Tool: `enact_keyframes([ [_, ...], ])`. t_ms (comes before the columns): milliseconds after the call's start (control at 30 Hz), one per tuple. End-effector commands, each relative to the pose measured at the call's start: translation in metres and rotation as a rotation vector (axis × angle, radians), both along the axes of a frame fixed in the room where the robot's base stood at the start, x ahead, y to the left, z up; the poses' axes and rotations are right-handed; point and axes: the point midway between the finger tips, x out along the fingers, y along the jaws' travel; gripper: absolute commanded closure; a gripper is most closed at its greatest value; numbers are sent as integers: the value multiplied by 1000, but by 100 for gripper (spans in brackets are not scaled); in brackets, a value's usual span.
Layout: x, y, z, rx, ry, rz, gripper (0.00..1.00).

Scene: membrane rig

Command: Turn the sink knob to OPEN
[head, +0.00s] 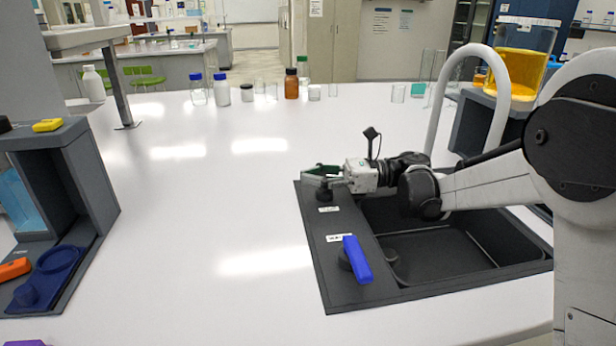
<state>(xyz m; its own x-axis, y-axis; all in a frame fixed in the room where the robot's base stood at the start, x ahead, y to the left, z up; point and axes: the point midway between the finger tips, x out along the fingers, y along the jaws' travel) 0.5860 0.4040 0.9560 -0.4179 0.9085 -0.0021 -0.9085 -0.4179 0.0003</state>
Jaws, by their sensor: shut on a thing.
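The black sink (445,250) is set into the white bench, with a panel along its left side. A dark knob (323,195) stands at the far end of this panel, with a small white label in front of it. The gripper is apart from the blue handle. The label text is too small to read.
A white curved faucet (497,75) rises behind the sink, near my arm. Several bottles, such as a brown one (291,84), stand along the far bench edge. A dark grey rig (70,185) is at left. A tank of amber liquid (520,55) is at back right. The bench middle is clear.

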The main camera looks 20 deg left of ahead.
Motion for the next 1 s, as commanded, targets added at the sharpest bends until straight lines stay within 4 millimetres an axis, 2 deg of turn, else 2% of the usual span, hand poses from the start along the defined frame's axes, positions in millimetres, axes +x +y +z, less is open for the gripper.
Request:
enact_keyframes([
  [267, 1, -4, -3, -5, -1, -1, 100],
  [300, 1, -4, -3, -5, -1, -2, 92],
  [567, 1, -2, -1, -2, 0, -1, 57],
  [867, 0, -1, 1, -1, 0, -1, 56],
  [1000, 0, -1, 14, -1, 0, -1, 56],
])
